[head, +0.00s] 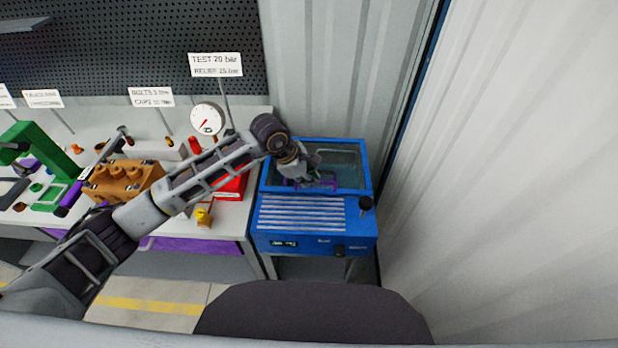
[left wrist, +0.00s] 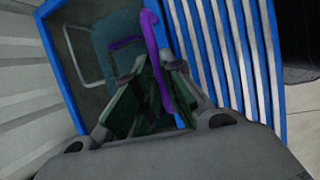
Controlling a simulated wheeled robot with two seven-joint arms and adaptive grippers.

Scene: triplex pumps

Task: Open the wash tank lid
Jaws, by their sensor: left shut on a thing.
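The blue wash tank (head: 315,240) stands at the right end of the bench, against the corrugated wall. Its top back half shows a dark, glassy rectangle (head: 345,160) inside a blue rim; I cannot tell clear lid from opening. A purple handle (head: 328,183) lies at the front of this rectangle. My left gripper (head: 308,172) reaches over the tank from the left and is shut on the purple handle. My right gripper is not in view.
The bench to the left holds a red box (head: 232,188), an orange-brown block (head: 122,182), a yellow piece (head: 204,217) and a gauge (head: 207,119). The wall (head: 500,180) is close on the right.

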